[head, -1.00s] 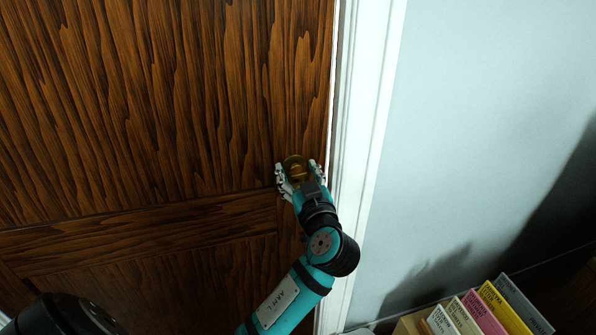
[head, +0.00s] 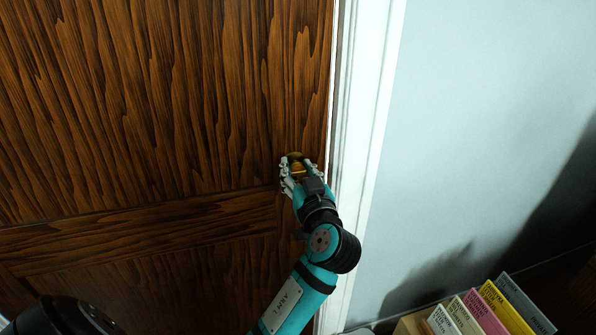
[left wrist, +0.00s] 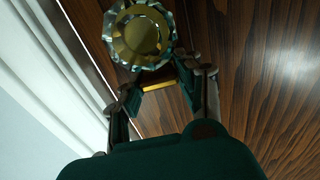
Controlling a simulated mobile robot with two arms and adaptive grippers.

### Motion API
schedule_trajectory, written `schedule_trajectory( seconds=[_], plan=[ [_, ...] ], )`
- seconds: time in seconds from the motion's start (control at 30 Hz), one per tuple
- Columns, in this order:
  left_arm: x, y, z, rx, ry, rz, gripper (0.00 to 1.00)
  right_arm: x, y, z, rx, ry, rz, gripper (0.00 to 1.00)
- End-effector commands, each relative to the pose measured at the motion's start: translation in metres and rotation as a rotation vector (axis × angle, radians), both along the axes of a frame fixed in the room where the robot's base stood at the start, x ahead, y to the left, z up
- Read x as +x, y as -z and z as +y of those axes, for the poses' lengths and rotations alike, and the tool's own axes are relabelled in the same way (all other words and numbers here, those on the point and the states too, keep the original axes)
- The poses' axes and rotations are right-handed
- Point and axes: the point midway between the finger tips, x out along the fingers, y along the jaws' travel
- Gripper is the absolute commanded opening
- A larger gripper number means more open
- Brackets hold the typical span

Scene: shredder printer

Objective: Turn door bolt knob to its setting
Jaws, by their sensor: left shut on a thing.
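The gold door bolt knob (head: 297,166) is on the brown wooden door (head: 150,100), close to the door's right edge. My left gripper (head: 303,172) is at the door with its fingers on either side of the knob, shut on it. In the left wrist view a gold bar (left wrist: 158,86) shows between the fingers of the left gripper (left wrist: 165,87). The fingers and palm hide part of the knob, so its exact angle is hard to tell. My right gripper does not show.
A round faceted knob with a gold centre (left wrist: 138,35) is on the door near the gripper in the left wrist view. The white door frame (head: 365,130) runs close to the right of the gripper. Several colored books (head: 505,305) stand at the lower right.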

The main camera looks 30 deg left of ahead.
Motion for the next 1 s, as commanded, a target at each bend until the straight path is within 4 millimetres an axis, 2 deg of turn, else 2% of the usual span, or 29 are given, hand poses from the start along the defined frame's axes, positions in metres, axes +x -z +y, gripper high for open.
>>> schedule_trajectory(
  seconds=[0.03,0.07,0.23,0.57,1.0],
  plan=[
    [0.000,-0.001,0.000,0.003,-0.001,0.000,0.02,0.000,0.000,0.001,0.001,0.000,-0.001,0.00],
    [0.000,-0.001,0.000,0.003,-0.001,0.000,0.36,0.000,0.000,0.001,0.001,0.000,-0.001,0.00],
    [0.000,-0.001,0.000,0.002,-0.001,-0.001,0.58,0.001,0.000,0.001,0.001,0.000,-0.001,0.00],
    [-0.002,0.000,-0.002,0.001,0.000,-0.001,0.60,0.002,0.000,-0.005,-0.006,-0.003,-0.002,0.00],
    [-0.043,0.001,-0.050,-0.001,0.001,0.002,0.60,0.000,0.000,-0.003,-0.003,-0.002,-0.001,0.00]
  ],
)
